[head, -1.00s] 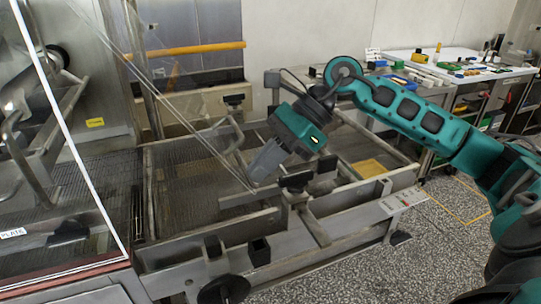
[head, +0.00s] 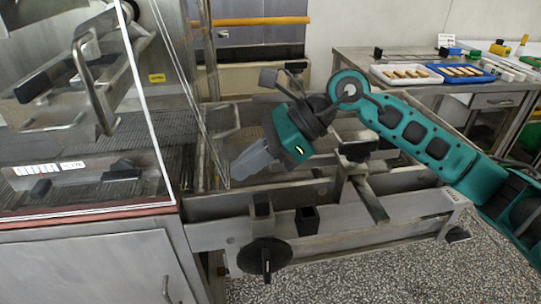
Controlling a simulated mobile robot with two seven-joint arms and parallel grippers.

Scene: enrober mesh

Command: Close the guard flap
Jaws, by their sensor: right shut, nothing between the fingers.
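The guard flap (head: 190,92) is a clear panel that shows mainly as thin pale edges. It hangs steeply at the right end of the glazed machine housing (head: 148,110), slanting down to the right. My right gripper (head: 232,180) is shut and empty, pointing down and left. Its tip is at the flap's lower edge and looks to touch it, though I cannot be sure of contact. The flap's clear face makes the gap between it and the housing hard to judge. My left gripper is not in view.
A metal conveyor frame (head: 335,208) with a black knob (head: 265,256) lies below my right arm. A table (head: 430,92) with a white tray (head: 405,75) and a blue tray (head: 461,73) stands at the back right. Speckled floor (head: 400,278) is clear in front.

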